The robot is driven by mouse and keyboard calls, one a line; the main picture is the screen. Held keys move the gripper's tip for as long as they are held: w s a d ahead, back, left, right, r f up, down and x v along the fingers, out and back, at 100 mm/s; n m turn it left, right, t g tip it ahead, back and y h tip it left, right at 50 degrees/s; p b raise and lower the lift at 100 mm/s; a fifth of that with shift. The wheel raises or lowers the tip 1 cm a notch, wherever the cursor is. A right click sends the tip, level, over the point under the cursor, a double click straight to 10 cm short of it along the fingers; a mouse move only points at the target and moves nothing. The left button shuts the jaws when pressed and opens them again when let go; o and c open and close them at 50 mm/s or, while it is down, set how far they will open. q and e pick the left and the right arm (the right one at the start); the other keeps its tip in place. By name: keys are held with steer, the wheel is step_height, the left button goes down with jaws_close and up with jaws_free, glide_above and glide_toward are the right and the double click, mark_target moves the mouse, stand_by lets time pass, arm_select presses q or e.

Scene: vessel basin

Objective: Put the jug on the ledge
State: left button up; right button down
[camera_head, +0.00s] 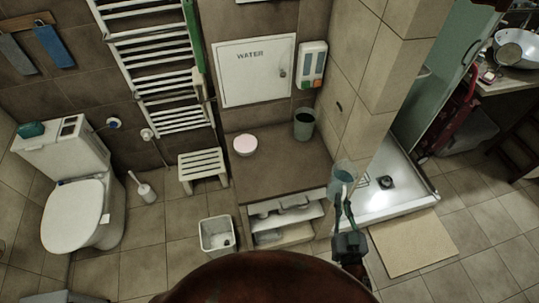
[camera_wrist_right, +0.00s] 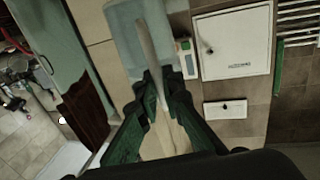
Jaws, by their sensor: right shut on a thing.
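The jug (camera_head: 343,174) is pale translucent blue. My right gripper (camera_head: 345,207) is shut on it and holds it near the right front corner of the brown ledge (camera_head: 275,178), in front of the tiled pillar. In the right wrist view, the fingers (camera_wrist_right: 158,88) close on the jug's long pale handle, with the blue jug body (camera_wrist_right: 124,28) beyond them. I cannot tell the jug's exact height above the ledge. My left gripper is not in view.
A round pinkish-white container (camera_head: 245,145) and a grey-green cup (camera_head: 304,123) stand at the ledge's back. Its middle and front are clear. Open shelves (camera_head: 285,218) lie below. The tiled pillar (camera_head: 372,90) and shower tray (camera_head: 400,190) are at right; a white bin (camera_head: 217,235) stands front left.

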mark_target(334, 167)
steer(key=w+a+r+n+y+p, duration=0.1)
steer(key=w+y+p, duration=0.1)
steer(key=w, duration=0.1)
steer(key=w+a+r+n+g+y+p, duration=0.1)
steer(key=w+r+n+y+p, duration=0.1)
steer(key=w+y, duration=0.1)
steer(key=w+a+r+n+g+y+p, duration=0.1)
steer(key=w+y+p, duration=0.1)
steer(key=w, duration=0.3)
steer(key=shift+w+a+r+n+p, duration=0.25)
steer(key=shift+n+p, duration=0.15)
steer(key=shift+p, duration=0.2)
steer(key=w+a+f+p, duration=0.1)
steer(key=w+a+f, duration=0.3)
steer(key=a+f, duration=0.9)
steer(key=c, duration=2.5)
jaws_free()
steer(key=shift+f, duration=0.1)
steer(key=shift+c, duration=0.2)
steer(key=o, duration=0.4)
steer(key=shift+o, duration=0.2)
steer(key=shift+s, duration=0.1)
